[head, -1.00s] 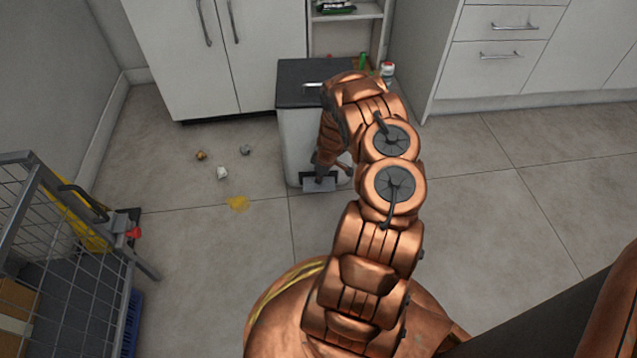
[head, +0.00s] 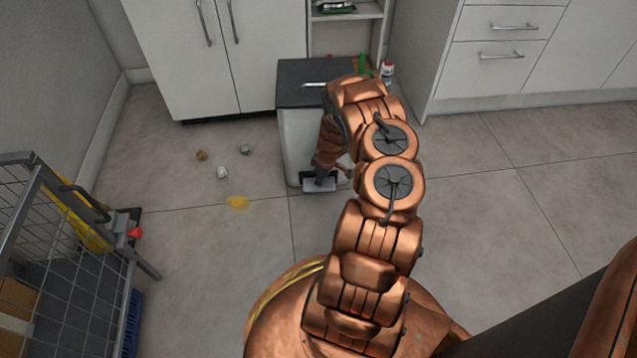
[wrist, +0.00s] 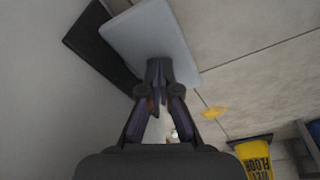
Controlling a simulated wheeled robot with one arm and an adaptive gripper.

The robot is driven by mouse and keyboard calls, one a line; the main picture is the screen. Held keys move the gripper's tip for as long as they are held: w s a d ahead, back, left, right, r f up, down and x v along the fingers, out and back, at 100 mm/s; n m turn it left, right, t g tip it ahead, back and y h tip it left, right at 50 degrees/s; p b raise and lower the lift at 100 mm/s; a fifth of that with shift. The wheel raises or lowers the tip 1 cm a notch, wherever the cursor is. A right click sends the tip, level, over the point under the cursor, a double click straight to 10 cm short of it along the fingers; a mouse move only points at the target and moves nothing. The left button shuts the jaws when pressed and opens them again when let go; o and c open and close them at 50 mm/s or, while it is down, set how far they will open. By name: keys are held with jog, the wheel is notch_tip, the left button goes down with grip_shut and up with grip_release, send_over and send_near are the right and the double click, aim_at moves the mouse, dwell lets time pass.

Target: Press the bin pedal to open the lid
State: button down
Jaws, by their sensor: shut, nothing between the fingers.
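The bin (head: 299,135) has a pale body and a dark lid (head: 303,80), which lies flat and closed. It stands on the floor in front of the shelf unit, partly hidden by my arm. Its pedal (head: 320,185) is a grey plate in a dark frame at the bin's foot. In the wrist view the pedal (wrist: 150,40) is a large pale plate beyond my fingertips. My gripper (wrist: 158,68) is shut and empty, pointing down, with its tips over the pedal plate and seemingly at its surface. I cannot tell whether they press it. In the head view my gripper (head: 321,175) is partly hidden.
A wire cart (head: 70,240) stands at the left. A yellow floor sign (wrist: 255,158) shows in the wrist view. The right-hand floor is clear.

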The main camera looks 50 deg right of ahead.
jog(key=shift+a+f, duration=0.1)
jog(key=shift+f, duration=0.6)
jog(key=shift+r+p, duration=0.15)
jog(key=shift+p, duration=0.2)
notch_tip(320, 180, up, 8)
jog(key=p, duration=0.9)
jog(key=shift+p, duration=0.3)
dwell(0.5)
